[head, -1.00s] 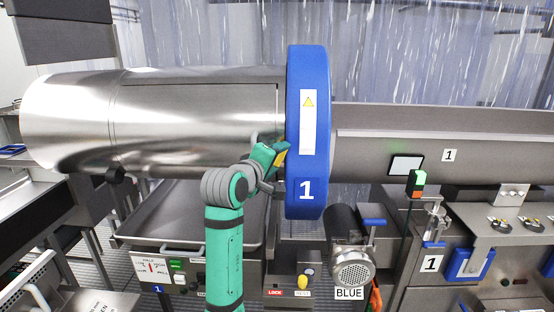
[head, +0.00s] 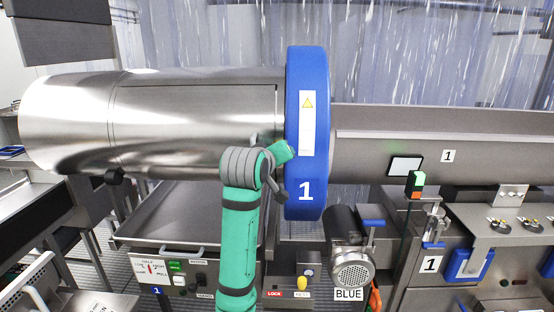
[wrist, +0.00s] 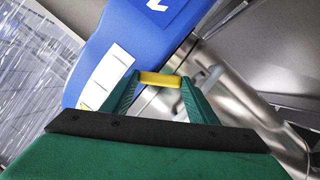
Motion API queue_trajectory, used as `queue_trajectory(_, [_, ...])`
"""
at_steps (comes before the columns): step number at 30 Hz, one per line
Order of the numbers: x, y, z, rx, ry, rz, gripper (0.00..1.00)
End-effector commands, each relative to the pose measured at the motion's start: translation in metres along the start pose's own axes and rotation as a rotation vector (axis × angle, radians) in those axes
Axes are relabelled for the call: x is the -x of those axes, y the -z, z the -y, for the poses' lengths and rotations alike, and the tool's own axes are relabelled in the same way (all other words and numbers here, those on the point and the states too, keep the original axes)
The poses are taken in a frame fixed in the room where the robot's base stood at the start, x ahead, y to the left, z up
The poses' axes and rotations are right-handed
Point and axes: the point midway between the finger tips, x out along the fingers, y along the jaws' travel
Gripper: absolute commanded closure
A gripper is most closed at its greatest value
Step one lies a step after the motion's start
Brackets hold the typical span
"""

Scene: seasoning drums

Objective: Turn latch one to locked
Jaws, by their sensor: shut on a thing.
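Drum one is a large steel cylinder (head: 190,110) with a blue ring (head: 306,130) marked 1 around its right end. My gripper (head: 283,152) is at the left edge of this ring, partly hidden behind my wrist in the head view. In the wrist view my gripper (wrist: 160,85) has its green fingers on either side of a yellow bar (wrist: 160,79), shut on it. I take this bar to be the handle of latch one. It lies near the blue ring (wrist: 125,45), and the head view hides it. The latch's lock position cannot be read.
Below the drum are a steel tray (head: 190,228) and a low panel with a red LOCK label (head: 274,294) and a yellow knob (head: 303,283). A motor (head: 353,267) labelled BLUE stands to the right. A steel trough (head: 440,130) extends right behind the ring.

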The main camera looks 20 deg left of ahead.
Motion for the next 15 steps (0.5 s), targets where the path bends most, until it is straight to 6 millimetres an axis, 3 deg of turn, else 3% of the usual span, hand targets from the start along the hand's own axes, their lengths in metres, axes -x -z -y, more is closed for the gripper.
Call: queue_trajectory(15, [0.0011, 0.0000, 0.0010, -0.053, 0.023, 0.002, 0.69])
